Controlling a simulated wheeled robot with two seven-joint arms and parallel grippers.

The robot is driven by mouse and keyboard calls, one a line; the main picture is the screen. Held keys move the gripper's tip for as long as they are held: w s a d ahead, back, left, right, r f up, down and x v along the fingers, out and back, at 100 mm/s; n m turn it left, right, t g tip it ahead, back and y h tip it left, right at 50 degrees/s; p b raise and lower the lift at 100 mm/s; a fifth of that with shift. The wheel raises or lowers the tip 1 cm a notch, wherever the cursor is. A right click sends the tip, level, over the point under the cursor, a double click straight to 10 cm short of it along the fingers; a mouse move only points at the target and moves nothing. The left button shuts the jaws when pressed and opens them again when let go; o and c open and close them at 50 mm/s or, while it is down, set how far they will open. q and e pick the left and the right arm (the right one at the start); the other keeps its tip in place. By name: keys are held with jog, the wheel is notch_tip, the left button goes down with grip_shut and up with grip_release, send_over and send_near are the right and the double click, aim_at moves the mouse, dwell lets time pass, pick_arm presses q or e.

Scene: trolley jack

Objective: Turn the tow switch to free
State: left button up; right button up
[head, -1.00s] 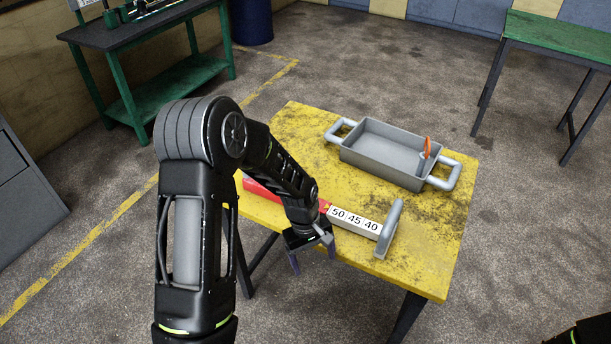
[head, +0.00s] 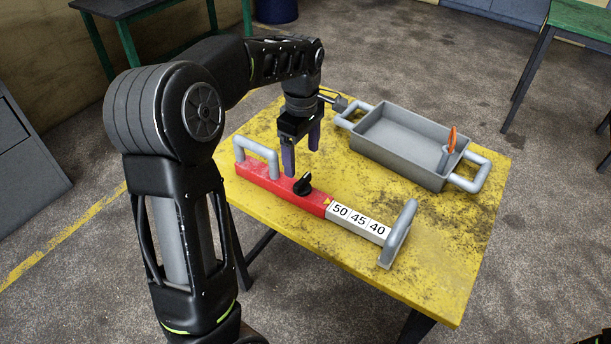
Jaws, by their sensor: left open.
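A red bar (head: 268,178) lies on the yellow table, with a grey loop handle (head: 262,150) at its left end. A black knob (head: 302,185) sits on top of the red part; it is the only switch-like part I see, and its setting is too small to read. A pale slide (head: 358,222) marked 50, 45, 40 extends right from the red part to a grey end handle (head: 398,235). My left gripper (head: 302,162) is open and empty, its fingers pointing down just above and behind the knob, apart from it.
A grey tray (head: 400,135) with two side handles stands behind on the yellow table (head: 440,270); an orange-topped item (head: 450,145) is at its right end. The table's front right is clear. Green tables stand farther back.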

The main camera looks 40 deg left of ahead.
aim_at(303, 179)
pick_arm(q)
jog(key=shift+f+p, duration=0.35)
jog(key=shift+f, duration=3.65)
jog(key=c, duration=1.4)
